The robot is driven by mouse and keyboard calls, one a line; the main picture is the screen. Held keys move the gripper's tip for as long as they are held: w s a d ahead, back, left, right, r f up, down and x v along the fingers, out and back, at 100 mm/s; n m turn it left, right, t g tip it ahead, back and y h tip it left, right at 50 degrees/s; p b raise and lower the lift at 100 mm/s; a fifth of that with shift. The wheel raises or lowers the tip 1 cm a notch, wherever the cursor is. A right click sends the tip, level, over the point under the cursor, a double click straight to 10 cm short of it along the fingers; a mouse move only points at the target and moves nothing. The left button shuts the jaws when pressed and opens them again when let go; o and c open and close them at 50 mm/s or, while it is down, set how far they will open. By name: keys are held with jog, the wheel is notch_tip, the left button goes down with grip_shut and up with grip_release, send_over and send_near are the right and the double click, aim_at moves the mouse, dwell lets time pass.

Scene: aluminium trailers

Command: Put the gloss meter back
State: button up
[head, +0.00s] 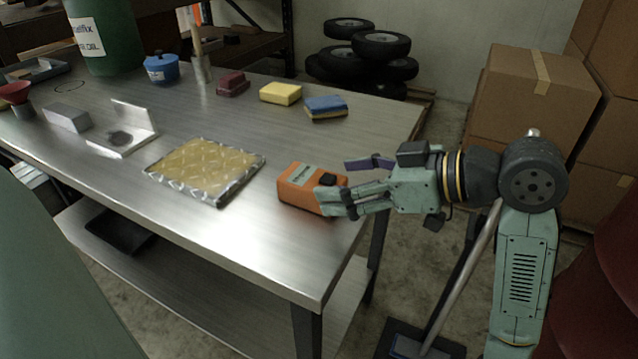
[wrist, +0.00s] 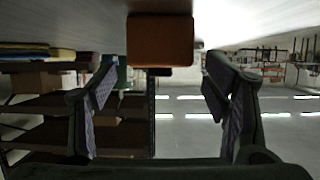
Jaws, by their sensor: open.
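The gloss meter looks to be the orange block with a dark knob and a pale label (head: 298,186), standing on the steel table near its right front edge. My gripper (head: 338,182) is at the right end of the block in the head view, with its fingers spread apart. In the wrist view the orange block (wrist: 160,42) shows between and ahead of the two open fingers (wrist: 160,90). The fingers do not visibly clamp it. In the head view, one finger overlaps the block's right end, and I cannot tell whether it touches.
A yellow tread plate (head: 205,170) lies left of the block on the table (head: 270,240). Sponges (head: 326,106), a red block (head: 232,84), a blue pot (head: 161,68) and a metal angle (head: 128,130) stand farther back. Cardboard boxes (head: 530,95) are at right.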

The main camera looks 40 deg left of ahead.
jog(key=v, duration=0.5)
jog(key=shift+w+d+r, duration=0.1)
jog(key=shift+d+r, duration=0.05)
jog(key=shift+d, duration=0.15)
